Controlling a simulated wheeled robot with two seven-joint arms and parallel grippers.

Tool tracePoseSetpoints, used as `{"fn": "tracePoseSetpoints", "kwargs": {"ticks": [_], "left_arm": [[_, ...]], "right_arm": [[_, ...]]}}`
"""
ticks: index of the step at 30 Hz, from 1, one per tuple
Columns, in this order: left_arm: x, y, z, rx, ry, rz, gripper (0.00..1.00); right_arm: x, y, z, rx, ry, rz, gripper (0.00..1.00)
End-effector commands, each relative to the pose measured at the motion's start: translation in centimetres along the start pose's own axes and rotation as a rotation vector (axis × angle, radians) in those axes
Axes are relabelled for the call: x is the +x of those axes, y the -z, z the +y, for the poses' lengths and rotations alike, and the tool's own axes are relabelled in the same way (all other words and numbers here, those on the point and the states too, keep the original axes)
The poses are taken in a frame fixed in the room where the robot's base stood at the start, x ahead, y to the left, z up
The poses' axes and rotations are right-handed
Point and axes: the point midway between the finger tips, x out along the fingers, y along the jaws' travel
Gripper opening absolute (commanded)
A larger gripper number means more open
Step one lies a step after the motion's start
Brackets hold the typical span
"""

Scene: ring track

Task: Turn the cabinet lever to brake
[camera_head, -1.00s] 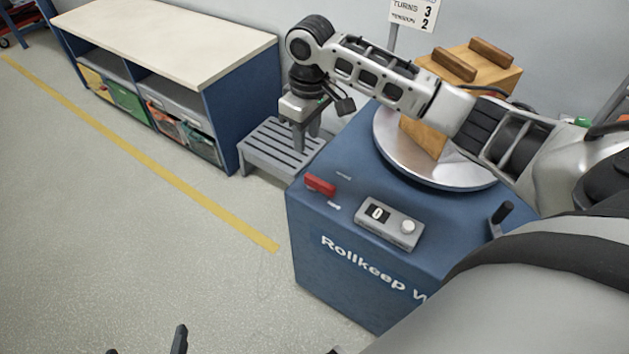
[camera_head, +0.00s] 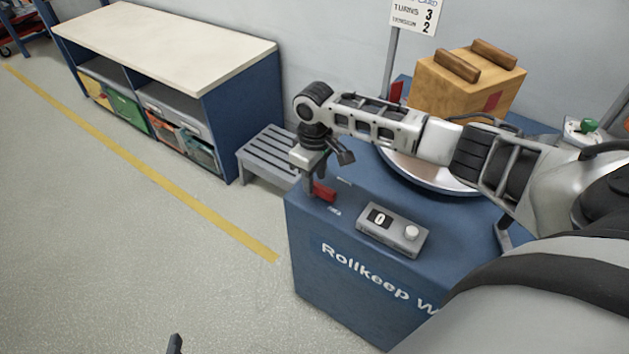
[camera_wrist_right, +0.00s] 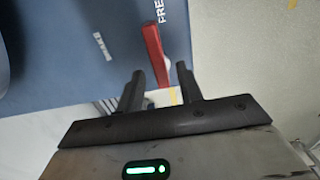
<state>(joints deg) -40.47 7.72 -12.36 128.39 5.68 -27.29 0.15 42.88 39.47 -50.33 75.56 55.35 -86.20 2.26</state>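The red lever (camera_head: 325,192) sits on top of the blue cabinet (camera_head: 310,240), near its left edge. In the right wrist view the lever (camera_wrist_right: 156,50) lies closer to the FREE label (camera_wrist_right: 162,10) than to the BRAKE label (camera_wrist_right: 100,46). My right gripper (camera_head: 314,186) is at the lever, partly covering it in the head view. In the right wrist view its fingers (camera_wrist_right: 160,75) are apart, with the lever's near end showing between them; contact is not clear. A dark tip of my left gripper (camera_head: 175,345) shows at the bottom edge; its opening is out of view.
A grey counter box (camera_head: 393,230) reading 0 stands on the cabinet's front. A grey slatted step (camera_head: 268,155) and a shelf unit (camera_head: 165,50) stand left. The floor in front is clear.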

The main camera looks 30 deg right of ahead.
Motion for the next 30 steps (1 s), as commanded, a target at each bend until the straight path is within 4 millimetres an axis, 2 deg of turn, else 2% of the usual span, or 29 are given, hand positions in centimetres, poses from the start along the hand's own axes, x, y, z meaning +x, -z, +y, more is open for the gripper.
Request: {"fn": "tracePoseSetpoints", "kwargs": {"ticks": [4, 13, 14, 17, 18, 30], "left_arm": [[-0.04, 0.0, 0.05, 0.003, -0.002, 0.004, 1.0], [-0.15, 0.14, 0.11, 0.004, -0.004, 0.006, 1.0], [-0.15, 0.13, 0.11, 0.005, -0.004, 0.006, 1.0], [-0.15, 0.09, 0.11, 0.005, -0.004, 0.005, 1.0], [-0.14, 0.05, 0.11, 0.004, -0.004, 0.004, 1.0], [-0.34, -0.03, 0.16, 0.002, -0.004, -0.012, 1.0]], "right_arm": [[1.1, 0.01, -0.04, -0.001, 0.0, 0.0, 0.36], [1.24, 0.02, -0.04, -0.001, 0.0, 0.001, 0.36], [1.24, 0.02, -0.04, -0.001, 0.0, 0.001, 0.31], [1.22, 0.02, -0.04, -0.001, 0.0, 0.001, 0.03], [1.22, 0.02, -0.03, -0.001, 0.0, 0.001, 0.0], [0.99, 0.06, -0.05, -0.051, 0.001, 0.002, 0.0]]}}
